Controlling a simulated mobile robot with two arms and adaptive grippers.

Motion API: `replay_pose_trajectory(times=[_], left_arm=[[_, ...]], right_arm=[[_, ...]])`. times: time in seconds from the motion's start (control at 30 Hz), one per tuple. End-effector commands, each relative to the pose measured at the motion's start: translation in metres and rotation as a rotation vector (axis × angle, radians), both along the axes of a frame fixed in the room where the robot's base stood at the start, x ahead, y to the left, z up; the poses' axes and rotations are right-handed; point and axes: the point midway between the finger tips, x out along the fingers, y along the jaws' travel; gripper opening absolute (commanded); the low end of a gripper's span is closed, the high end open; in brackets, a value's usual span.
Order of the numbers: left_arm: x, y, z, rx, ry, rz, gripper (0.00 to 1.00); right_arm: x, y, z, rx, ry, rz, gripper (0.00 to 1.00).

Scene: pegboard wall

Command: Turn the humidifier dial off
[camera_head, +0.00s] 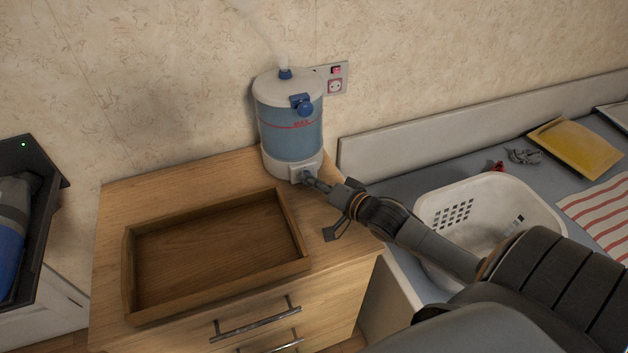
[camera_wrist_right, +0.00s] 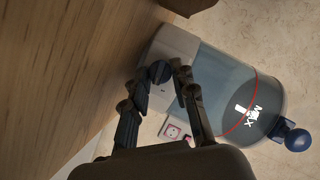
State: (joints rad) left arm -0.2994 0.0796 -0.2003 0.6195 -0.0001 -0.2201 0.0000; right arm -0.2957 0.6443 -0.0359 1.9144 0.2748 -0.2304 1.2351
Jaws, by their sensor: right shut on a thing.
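The humidifier (camera_head: 290,140) stands upright on the wooden cabinet against the wall, with a translucent blue tank and a white base. Pale vapour rises from its blue top nozzle (camera_head: 286,74). Its dark blue dial (camera_wrist_right: 159,71) is on the front of the base. My right gripper (camera_head: 314,182) reaches in from the right at the dial, and in the right wrist view its two fingers are closed on the dial from both sides. The fingers partly cover the dial in the head view. My left gripper is not in view.
An empty wooden tray (camera_head: 128,270) lies on the cabinet top, left of the gripper. A wall socket (camera_head: 335,87) is behind the humidifier. A white basket (camera_head: 480,205), a yellow packet (camera_head: 575,148) and a striped cloth (camera_head: 600,212) are on the grey counter at right.

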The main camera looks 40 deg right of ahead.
Motion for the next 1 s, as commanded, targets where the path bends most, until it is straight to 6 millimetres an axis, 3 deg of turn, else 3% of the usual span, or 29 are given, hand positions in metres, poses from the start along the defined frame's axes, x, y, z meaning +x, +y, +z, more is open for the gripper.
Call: replay_pose_trajectory(times=[0.27, 0.6, 1.0], left_arm=[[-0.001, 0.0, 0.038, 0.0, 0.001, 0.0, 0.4], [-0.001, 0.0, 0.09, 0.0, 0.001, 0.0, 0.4], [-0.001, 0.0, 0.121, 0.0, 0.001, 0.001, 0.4]], right_arm=[[0.001, 0.002, 0.01, -0.138, 0.035, -0.001, 0.0], [0.001, 0.005, 0.011, -0.438, 0.108, -0.003, 0.0], [0.002, 0.009, 0.008, -0.807, 0.197, -0.003, 0.0]])
